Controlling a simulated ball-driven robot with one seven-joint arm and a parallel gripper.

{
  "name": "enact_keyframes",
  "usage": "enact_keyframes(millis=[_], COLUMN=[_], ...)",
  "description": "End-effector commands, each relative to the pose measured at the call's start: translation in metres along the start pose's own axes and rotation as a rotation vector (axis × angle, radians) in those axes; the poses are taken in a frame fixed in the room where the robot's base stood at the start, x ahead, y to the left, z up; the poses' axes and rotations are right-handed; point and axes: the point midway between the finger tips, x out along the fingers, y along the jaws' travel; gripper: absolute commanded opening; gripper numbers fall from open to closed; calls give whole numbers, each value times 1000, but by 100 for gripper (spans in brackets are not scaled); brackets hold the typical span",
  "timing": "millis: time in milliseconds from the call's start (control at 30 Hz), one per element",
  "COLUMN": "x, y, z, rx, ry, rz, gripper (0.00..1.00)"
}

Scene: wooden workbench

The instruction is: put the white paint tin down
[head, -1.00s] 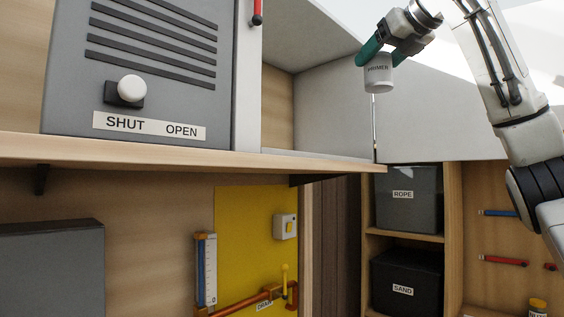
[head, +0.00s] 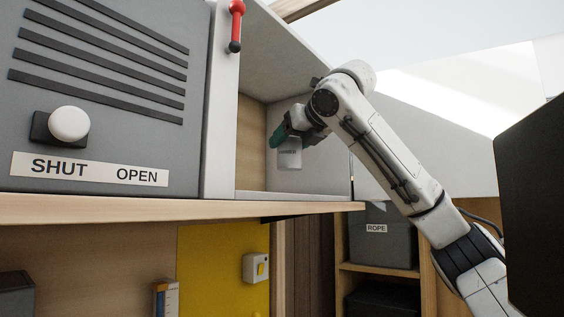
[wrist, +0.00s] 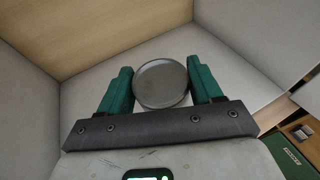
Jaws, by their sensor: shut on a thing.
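The white paint tin (head: 289,157) is in the head view, held inside the open compartment of the shelf unit, above its floor. Its round grey lid (wrist: 161,83) shows from above in the wrist view, between two green fingers. My gripper (head: 279,138) is shut on the tin; it also shows in the wrist view (wrist: 162,88). The tin looks upright. The head view shows a gap between it and the compartment floor (head: 290,195).
A grey panel with a white knob (head: 68,123) and SHUT/OPEN label is left of the compartment. A red-handled lever (head: 236,25) hangs on the divider. Grey walls (wrist: 225,58) stand close around the tin. A ROPE bin (head: 385,240) sits below right.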

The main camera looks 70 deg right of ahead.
Motion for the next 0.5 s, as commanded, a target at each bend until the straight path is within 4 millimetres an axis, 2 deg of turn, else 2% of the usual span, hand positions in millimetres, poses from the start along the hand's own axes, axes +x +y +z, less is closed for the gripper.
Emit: enact_keyframes(millis=[267,500], x=[19,31], y=[10,12], z=[-14,-43], rx=[-1,-1], ry=[-1,-3], rz=[1,-1], gripper=[19,19])
